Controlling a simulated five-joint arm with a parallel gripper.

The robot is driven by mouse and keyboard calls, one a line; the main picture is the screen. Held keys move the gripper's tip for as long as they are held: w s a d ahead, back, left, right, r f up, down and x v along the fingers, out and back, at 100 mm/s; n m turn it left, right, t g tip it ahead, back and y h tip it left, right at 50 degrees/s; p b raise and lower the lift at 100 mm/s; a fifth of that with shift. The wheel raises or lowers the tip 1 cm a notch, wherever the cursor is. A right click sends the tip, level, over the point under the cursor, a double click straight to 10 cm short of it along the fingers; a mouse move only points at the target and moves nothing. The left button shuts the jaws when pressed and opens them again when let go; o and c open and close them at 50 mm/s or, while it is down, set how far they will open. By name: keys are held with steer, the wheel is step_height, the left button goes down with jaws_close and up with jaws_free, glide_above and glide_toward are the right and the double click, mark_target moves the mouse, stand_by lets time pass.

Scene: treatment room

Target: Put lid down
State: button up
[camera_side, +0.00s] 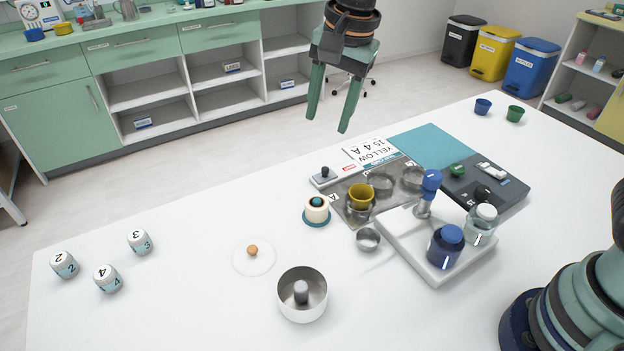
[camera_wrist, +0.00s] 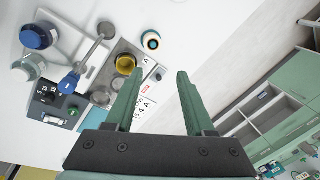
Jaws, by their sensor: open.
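A flat white lid with a round wooden knob (camera_side: 253,257) lies on the white table in the side view, left of the middle. Just to its right stands an open white pot (camera_side: 303,309) with a grey post inside. My gripper (camera_side: 328,124) is open and empty, high above the far edge of the table. In the wrist view my gripper (camera_wrist: 156,82) shows its two green fingers spread with nothing between them. The lid and pot do not show in the wrist view.
A metal tray (camera_side: 352,216) holds a yellow cup (camera_side: 361,197) and metal rings. A white board (camera_side: 433,272) carries a blue-capped jar (camera_side: 445,247), a clear jar (camera_side: 482,225) and a blue-handled tool (camera_side: 430,186). Numbered blocks (camera_side: 107,279) stand at left. Table around the lid is clear.

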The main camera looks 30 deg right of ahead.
steer(key=s+d+n+t, duration=0.1)
steer(key=s+d+n, duration=0.4)
steer(key=d, duration=0.4)
steer(key=s+d+n+t, duration=0.2)
steer(key=s+d+n, duration=0.4)
steer(key=d, duration=0.3)
steer(key=shift+s+r+t+h, duration=0.3)
steer(key=shift+s+r+h, duration=0.1)
steer(key=shift+s, duration=0.4)
